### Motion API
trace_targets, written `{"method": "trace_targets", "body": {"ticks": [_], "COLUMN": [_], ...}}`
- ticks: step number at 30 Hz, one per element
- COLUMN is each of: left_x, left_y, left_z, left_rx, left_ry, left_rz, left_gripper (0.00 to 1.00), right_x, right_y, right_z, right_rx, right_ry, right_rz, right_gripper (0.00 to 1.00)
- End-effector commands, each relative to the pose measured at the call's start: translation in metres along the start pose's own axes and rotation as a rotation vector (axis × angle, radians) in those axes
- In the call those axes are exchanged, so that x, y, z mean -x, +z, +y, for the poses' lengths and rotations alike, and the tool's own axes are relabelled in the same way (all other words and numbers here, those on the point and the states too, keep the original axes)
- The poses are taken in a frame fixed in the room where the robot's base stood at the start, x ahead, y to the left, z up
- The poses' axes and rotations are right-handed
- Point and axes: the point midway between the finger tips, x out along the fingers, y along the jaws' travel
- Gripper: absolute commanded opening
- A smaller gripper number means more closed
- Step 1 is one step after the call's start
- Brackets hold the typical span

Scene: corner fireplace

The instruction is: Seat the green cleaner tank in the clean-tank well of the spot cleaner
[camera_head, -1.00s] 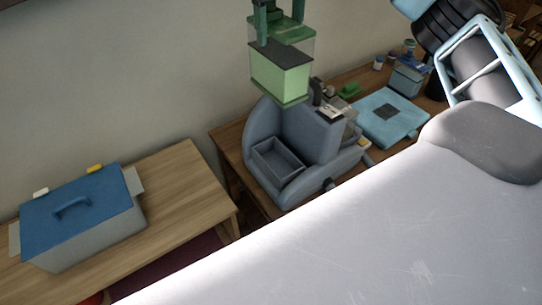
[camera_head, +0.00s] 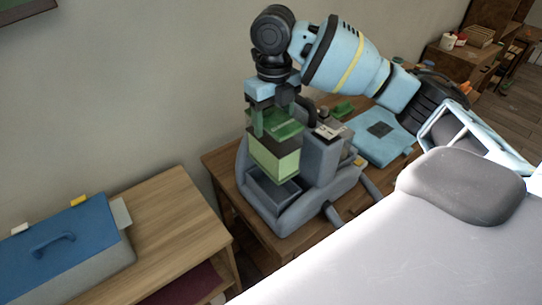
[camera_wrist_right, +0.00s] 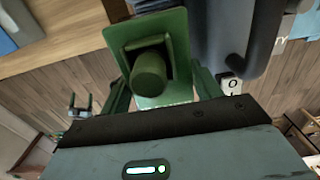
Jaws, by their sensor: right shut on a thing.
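The green cleaner tank (camera_head: 275,158) hangs upright from my right gripper (camera_head: 274,126), which is shut on its top. The grey spot cleaner (camera_head: 322,165) stands on a wooden table. Its open rectangular clean-tank well (camera_head: 261,189) lies below the tank, and the tank hides part of it. The tank's underside looks just above or at the well's rim; I cannot tell whether they touch. In the right wrist view the tank's green top and round cap (camera_wrist_right: 150,72) show between the fingers. My left gripper is out of view.
A light-blue flat case (camera_head: 381,137) lies behind the cleaner to the right. A hose (camera_head: 333,214) lies by its front. A blue-lidded box (camera_head: 60,240) sits on a lower wooden table (camera_head: 165,215) at left, with bare tabletop beside it.

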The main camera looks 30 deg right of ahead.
Motion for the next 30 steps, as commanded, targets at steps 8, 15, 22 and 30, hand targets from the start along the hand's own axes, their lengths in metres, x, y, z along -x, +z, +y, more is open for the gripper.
{"method": "trace_targets", "body": {"ticks": [8,15,22,30], "left_x": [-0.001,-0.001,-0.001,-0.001], "left_y": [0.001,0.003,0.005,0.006], "left_z": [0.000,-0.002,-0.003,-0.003], "left_rx": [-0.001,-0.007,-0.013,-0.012], "left_ry": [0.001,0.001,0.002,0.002], "left_rz": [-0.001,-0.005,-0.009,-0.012], "left_gripper": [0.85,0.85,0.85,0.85], "right_x": [-0.050,-0.061,-0.079,-0.114], "right_y": [0.000,0.000,-0.001,0.000], "right_z": [0.000,0.000,0.000,0.000], "right_rx": [0.001,0.001,0.001,0.001], "right_ry": [0.000,0.000,0.000,0.000], "right_rz": [-0.002,-0.005,0.000,-0.002], "right_gripper": [0.04,0.04,0.04,0.04]}}
